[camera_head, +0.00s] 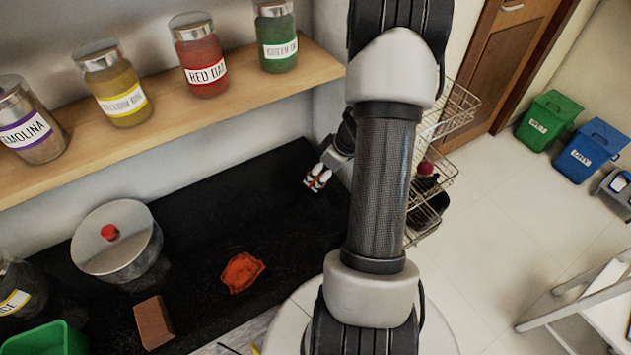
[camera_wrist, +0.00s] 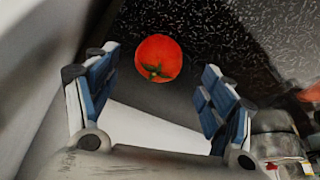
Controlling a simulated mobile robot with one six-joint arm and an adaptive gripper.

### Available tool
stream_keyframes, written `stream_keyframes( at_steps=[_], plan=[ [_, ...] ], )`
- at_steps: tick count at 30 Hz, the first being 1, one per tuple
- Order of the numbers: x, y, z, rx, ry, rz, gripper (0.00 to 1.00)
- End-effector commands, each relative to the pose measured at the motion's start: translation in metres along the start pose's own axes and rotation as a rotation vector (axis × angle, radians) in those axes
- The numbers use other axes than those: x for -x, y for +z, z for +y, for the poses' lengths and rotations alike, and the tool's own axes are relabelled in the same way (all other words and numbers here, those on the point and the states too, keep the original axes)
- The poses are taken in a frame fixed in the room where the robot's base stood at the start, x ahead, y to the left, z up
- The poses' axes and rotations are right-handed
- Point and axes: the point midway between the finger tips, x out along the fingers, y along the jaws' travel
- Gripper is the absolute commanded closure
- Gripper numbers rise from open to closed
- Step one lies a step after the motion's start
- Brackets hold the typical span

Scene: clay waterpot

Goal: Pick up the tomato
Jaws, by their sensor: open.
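The tomato (camera_wrist: 158,58) is round and red with a green stem star, seen in the wrist view near the top middle. It lies between the lines of my two fingers and a little beyond their tips. My gripper (camera_wrist: 161,84) is open, with blue-padded fingers wide apart and nothing between them. In the head view my gripper (camera_head: 318,178) is small, low over the back right of the black counter and partly behind my arm. I cannot make out the tomato for sure in the head view.
The black counter (camera_head: 200,215) holds a lidded metal pot (camera_head: 118,255), a brown block (camera_head: 154,323) and a flat orange-red thing (camera_head: 242,271). A shelf (camera_head: 165,115) with several jars runs above. A wire rack (camera_head: 455,110) stands to the right.

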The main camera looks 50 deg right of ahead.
Motion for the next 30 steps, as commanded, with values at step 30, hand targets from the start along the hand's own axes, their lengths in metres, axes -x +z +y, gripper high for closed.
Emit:
stream_keyframes(
  at_steps=[30],
  plan=[
    [-0.051, -0.002, 0.001, 0.000, 0.000, 0.000, 0.48]
  ],
)
